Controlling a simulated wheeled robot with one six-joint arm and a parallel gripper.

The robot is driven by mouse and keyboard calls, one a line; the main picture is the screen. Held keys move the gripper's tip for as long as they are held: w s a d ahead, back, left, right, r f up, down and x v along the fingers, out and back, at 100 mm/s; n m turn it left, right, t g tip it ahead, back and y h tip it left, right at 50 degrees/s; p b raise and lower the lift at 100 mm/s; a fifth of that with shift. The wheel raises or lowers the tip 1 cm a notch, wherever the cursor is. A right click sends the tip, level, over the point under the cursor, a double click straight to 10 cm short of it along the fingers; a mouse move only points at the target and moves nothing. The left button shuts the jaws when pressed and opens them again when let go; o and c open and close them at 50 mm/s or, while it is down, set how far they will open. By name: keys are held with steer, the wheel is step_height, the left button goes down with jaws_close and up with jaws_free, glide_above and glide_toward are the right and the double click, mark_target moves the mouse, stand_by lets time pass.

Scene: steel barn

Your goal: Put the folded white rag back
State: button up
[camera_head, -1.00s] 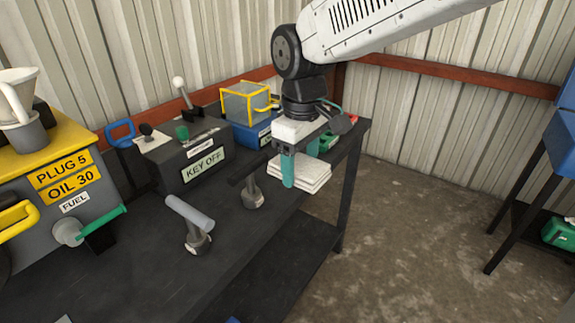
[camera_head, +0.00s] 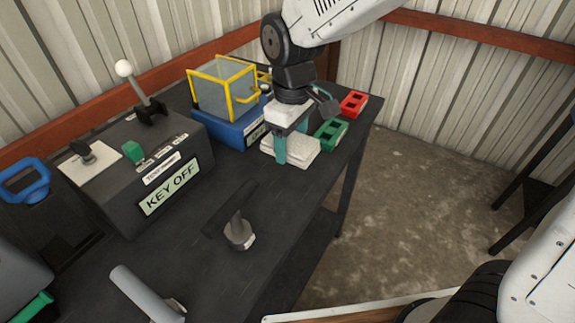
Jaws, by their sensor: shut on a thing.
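The folded white rag (camera_head: 303,154) is a thick flat stack near the right edge of the dark workbench (camera_head: 205,245). My gripper (camera_head: 291,150) points down over it, with its teal fingers shut on the rag. The near finger covers part of the rag's left side. The rag is level and at or just above the bench top; I cannot tell whether it touches.
A blue box with a yellow-framed clear case (camera_head: 225,90) stands left. The KEY OFF box (camera_head: 150,165) and a T-handle (camera_head: 238,232) are nearer.

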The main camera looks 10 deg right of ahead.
mark_target(290, 182)
step_height(290, 182, down, 10)
steer(key=shift+a+r, duration=0.1)
steer(key=shift+r, duration=0.1)
stand_by(0.3)
steer(key=o, duration=1)
steer(key=shift+f, duration=0.15)
